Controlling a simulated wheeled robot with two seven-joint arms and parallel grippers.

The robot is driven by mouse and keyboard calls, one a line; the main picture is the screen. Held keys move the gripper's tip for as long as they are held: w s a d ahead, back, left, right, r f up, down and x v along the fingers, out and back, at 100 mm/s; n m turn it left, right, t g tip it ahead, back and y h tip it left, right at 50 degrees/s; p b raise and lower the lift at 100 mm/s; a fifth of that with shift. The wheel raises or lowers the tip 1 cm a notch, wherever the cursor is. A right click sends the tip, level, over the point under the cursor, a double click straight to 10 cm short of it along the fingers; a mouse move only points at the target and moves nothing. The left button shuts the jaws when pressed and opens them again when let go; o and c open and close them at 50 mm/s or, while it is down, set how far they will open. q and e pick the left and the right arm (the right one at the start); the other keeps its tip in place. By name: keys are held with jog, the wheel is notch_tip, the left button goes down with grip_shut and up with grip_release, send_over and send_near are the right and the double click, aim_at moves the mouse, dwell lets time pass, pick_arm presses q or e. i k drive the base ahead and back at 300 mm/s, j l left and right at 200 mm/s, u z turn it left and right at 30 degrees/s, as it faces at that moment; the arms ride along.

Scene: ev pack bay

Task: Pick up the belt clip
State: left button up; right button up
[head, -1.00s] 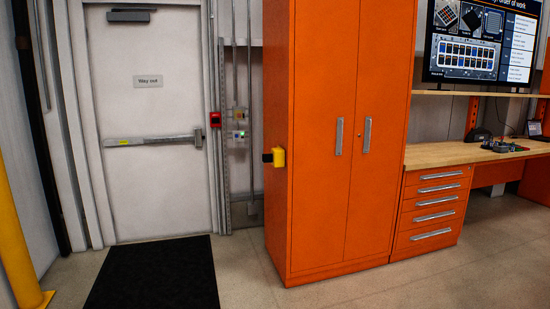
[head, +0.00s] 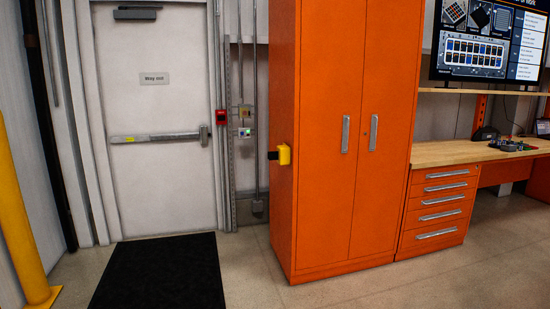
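A small yellow piece (head: 284,154) sits on a black mount on the left side of the tall orange cabinet (head: 330,225). It may be the belt clip, but it is too small to tell for sure. Nothing else in view looks clearly like a belt clip. Neither of my grippers is in view.
A white door (head: 160,190) with a push bar stands at the left, a black mat (head: 160,275) before it. A yellow post (head: 20,230) stands at the left edge. A wood-topped workbench (head: 445,153) with drawers adjoins the cabinet. The floor (head: 430,285) in front is clear.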

aim_at(272, 156)
jog(key=i+z, duration=0.15)
jog(key=z, duration=0.15)
jog(key=i, duration=2.2)
jog(key=i+u, duration=0.1)
jog(key=i, duration=0.5)
jog(key=i+l+u, duration=0.1)
jog(key=i, duration=0.5)
jog(key=i+l+u, duration=0.1)
jog(key=i, duration=0.5)
jog(key=i+l+u, duration=0.15)
jog(key=i, duration=0.45)
jog(key=l, duration=0.1)
